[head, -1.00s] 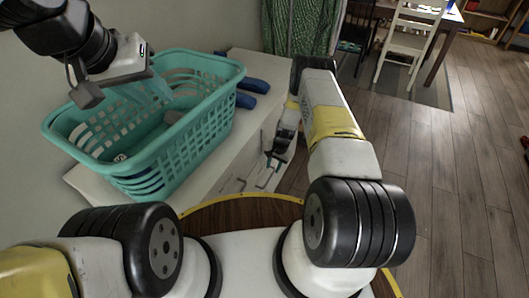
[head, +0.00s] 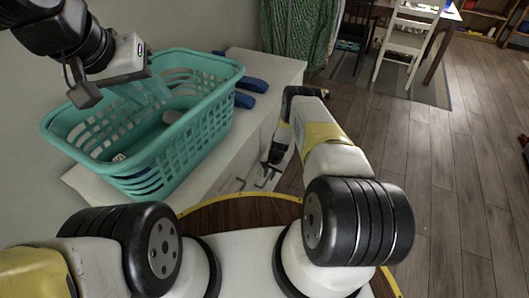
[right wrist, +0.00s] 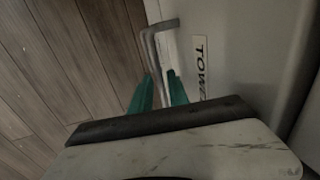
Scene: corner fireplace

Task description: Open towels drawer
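The towels drawer front shows in the right wrist view with a label (right wrist: 199,68) reading "TOWE", its end cut off. A bent grey metal handle (right wrist: 150,50) stands out from it. My right gripper (right wrist: 160,90) has its teal fingers apart, one on each side of the handle bar; I see no firm grip on it. In the head view my right gripper (head: 268,168) is low beside the white cabinet (head: 285,72), at its handles. My left gripper (head: 146,92) hangs over the teal basket, its fingers seeming apart and empty.
The teal laundry basket (head: 190,135) stands on the cabinet top with something grey inside. Blue objects (head: 253,85) lie beside it. A green curtain (head: 300,30), a white chair (head: 408,45) and a table are further back. The wooden floor (head: 450,170) at right is mostly clear.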

